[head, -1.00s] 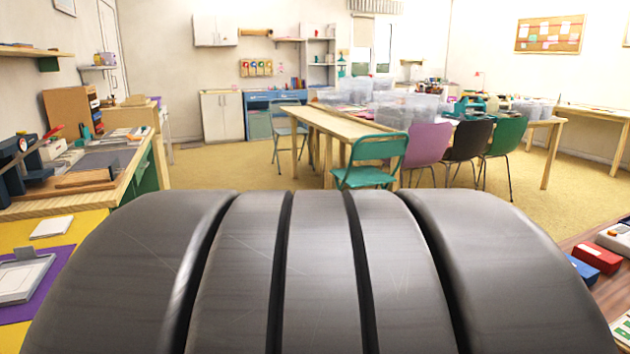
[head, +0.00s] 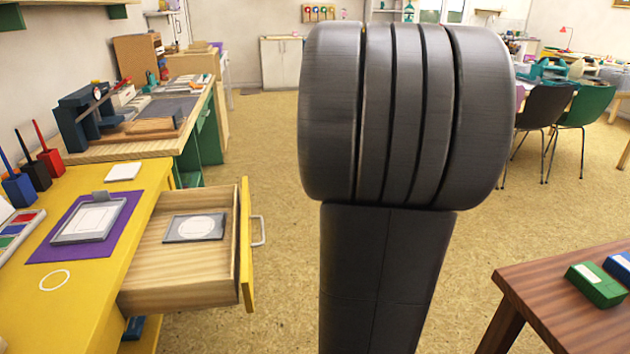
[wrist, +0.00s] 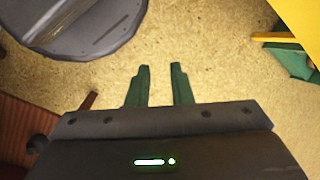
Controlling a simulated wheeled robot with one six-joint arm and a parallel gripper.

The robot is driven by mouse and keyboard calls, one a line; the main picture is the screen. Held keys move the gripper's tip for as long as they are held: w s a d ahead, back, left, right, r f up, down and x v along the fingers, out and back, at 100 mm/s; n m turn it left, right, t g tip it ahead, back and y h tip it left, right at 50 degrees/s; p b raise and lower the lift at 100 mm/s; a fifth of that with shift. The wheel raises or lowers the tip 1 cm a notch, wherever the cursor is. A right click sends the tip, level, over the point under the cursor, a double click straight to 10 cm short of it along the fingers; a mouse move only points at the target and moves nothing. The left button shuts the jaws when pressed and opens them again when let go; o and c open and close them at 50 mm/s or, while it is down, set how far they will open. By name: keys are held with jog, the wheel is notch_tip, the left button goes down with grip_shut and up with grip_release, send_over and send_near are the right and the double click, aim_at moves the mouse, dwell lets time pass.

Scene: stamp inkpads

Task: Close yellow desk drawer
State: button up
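The yellow desk (head: 100,285) stands on the left in the head view. Its drawer (head: 250,250) is pulled well out to the right, with a pale metal handle (head: 258,230) on its yellow front. A grey flat pad with a white oval (head: 195,227) lies inside the drawer. My gripper (wrist: 160,72) shows in the wrist view, its two green fingers apart with only floor between them. It is empty and away from the drawer. In the head view my arm hides the middle, and the gripper itself is not seen there.
A brown table (head: 530,285) with a green box (head: 596,285) stands at the right. The carpet (head: 270,140) between desk and table is clear. A wooden workbench (head: 140,145) stands behind the desk. A purple mat (head: 50,250) with a grey pad lies on the desktop.

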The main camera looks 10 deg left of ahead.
jog(key=w+a+r+m+y+p, duration=0.1)
jog(key=w+a+r+m+p, duration=0.1)
jog(key=w, duration=0.3)
jog(key=w+a+r+m+g+y+p, duration=0.1)
jog(key=w+a+r+m+p, duration=0.1)
jog(key=w+a+r, duration=0.2)
jog(key=w+a+r+m+g+y+p, duration=0.1)
jog(key=w+a+r+m+y+p, duration=0.1)
jog(key=w, duration=0.5)
jog(key=shift+w+a+r+m+p, duration=0.15)
jog(key=shift+a+r+m+p, duration=0.15)
jog(key=shift+a+r, duration=0.35)
jog(key=shift+w+a+r+m+p, duration=0.15)
jog(key=shift+a+r+m, duration=0.2)
jog(key=shift+a, duration=0.5)
grip_shut()
jog(key=s+a+f+b, duration=0.3)
jog(key=a+f, duration=0.4)
jog(key=a, duration=0.4)
jog(key=shift+s, duration=0.15)
